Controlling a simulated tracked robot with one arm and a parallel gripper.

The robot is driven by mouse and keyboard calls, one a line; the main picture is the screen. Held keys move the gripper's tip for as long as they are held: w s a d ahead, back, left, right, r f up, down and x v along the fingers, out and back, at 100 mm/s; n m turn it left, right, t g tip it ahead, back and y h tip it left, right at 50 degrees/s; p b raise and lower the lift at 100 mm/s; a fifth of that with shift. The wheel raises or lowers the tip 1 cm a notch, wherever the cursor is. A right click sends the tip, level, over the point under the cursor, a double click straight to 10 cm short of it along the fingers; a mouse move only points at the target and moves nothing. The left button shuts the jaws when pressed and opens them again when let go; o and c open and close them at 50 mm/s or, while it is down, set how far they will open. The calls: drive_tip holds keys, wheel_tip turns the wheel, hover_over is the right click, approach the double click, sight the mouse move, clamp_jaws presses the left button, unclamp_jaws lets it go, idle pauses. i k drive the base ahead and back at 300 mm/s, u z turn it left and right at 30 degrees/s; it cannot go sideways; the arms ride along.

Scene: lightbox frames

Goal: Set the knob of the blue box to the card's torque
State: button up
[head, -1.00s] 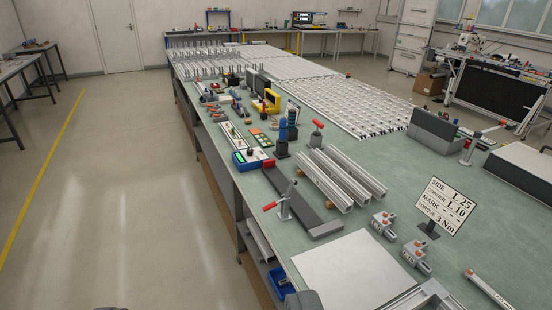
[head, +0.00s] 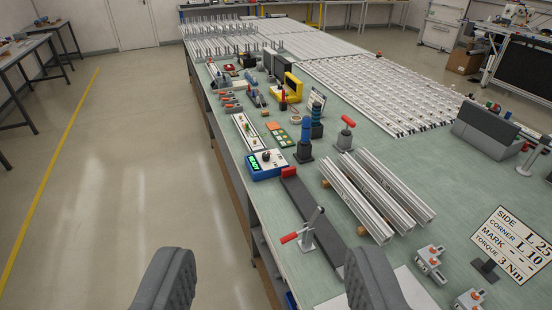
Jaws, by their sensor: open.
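The blue box (head: 266,164) sits near the left edge of the long green table. It has a lit green display on its left side and a dark round knob (head: 266,156) on top; the knob's setting is too small to read. The card (head: 510,243) stands on a dark foot at the lower right and reads "SIDE L 25, CORNER L 10, MARK –, TORQUE 3 Nm". My gripper (head: 268,280) shows at the bottom with its two grey fingers wide apart. It is open and empty, well short of the box.
A dark bar (head: 318,222) with a red-handled clamp (head: 304,236) lies in front of the box. Aluminium profiles (head: 376,197) lie to its right. Blue-and-dark drivers (head: 304,140) stand close to the box's right. Floor is clear left of the table.

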sight(264, 156)
drive_tip(key=u, duration=0.1)
drive_tip(key=k, duration=0.3)
drive_tip(key=u, duration=0.75)
drive_tip(key=i, duration=2.1)
drive_tip(key=z, duration=0.3)
